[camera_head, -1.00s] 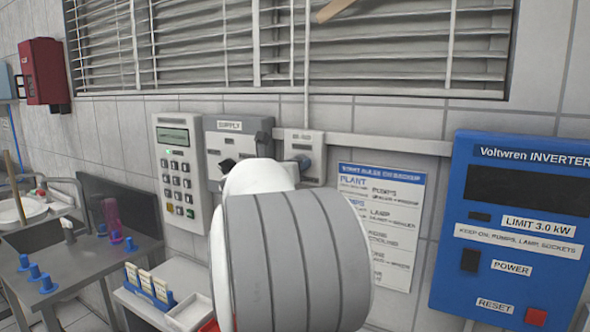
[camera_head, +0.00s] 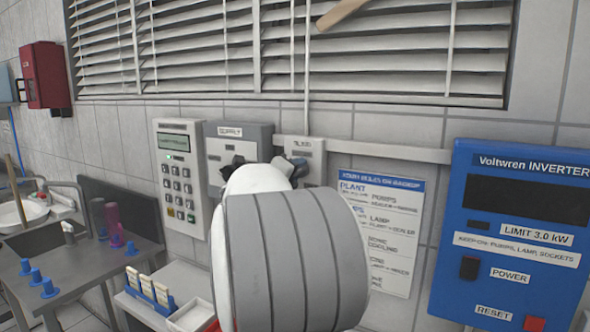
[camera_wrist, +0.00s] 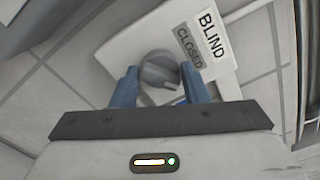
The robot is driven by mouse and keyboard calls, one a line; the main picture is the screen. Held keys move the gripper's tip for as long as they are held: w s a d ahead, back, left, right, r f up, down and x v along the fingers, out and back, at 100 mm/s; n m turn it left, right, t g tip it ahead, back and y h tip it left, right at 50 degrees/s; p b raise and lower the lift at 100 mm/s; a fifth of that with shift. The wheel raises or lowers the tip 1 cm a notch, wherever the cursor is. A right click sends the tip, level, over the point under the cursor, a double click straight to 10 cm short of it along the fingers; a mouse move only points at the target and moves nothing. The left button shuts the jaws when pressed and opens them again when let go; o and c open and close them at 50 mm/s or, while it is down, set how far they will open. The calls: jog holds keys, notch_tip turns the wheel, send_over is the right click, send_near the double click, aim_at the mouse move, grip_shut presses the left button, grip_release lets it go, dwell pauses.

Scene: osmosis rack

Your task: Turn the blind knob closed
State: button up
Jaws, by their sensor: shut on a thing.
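The blind knob (camera_wrist: 160,70) is a round grey knob on a pale plate, with the labels BLIND (camera_wrist: 211,35) and CLOSED (camera_wrist: 188,46) beside it. My gripper (camera_wrist: 160,76) has its two blue fingers on either side of the knob and is shut on it. The exact contact and the knob's pointer are hard to make out. In the head view, the small blind control box (camera_head: 305,148) is on the wall, its lower part hidden behind my arm. The blind (camera_head: 200,45) hangs above; its slats look white and broad, with thin dark lines between them.
The grey supply box (camera_head: 238,140) and a keypad panel (camera_head: 180,165) are close on the left. A paper notice (camera_head: 380,225) and the blue inverter (camera_head: 520,215) are on the right. A metal bench (camera_head: 85,270) stands at lower left.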

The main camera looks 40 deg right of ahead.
jog(key=n+p, duration=0.5)
jog(key=n, duration=0.5)
jog(key=shift+n, duration=0.4)
jog(key=shift+f, duration=0.1)
jog(key=o, duration=1)
jog(key=shift+c, duration=0.2)
jog(key=shift+a, duration=0.1)
jog(key=b+v, duration=0.1)
jog(key=v, duration=0.6)
jog(key=shift+a, duration=0.35)
jog(key=shift+n, duration=0.3)
